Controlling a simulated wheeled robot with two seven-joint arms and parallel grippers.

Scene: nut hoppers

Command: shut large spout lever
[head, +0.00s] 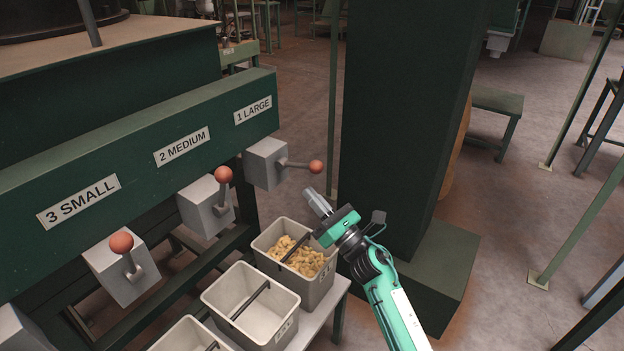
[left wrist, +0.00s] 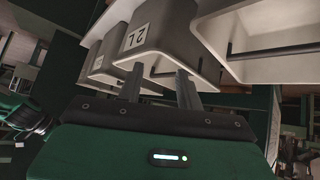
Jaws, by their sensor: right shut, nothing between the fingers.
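The large spout lever (head: 298,164) sticks out to the right from the grey spout box (head: 264,166) below the "1 LARGE" label (head: 253,109). It lies nearly level and ends in an orange ball (head: 316,167). My right gripper (head: 314,197) is shut and empty, just below the ball and apart from it. A grey bin (head: 318,288) with yellowish nuts stands below that spout, partly hidden by my gripper. My left gripper (left wrist: 159,76) shows only in the left wrist view, with fingers apart and bins close beyond them.
The medium lever (head: 223,189) and small lever (head: 127,260) point upward on their boxes. An empty-looking bin (head: 216,298) stands beside the nut bin. A thick dark green column (head: 400,120) rises behind my right arm.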

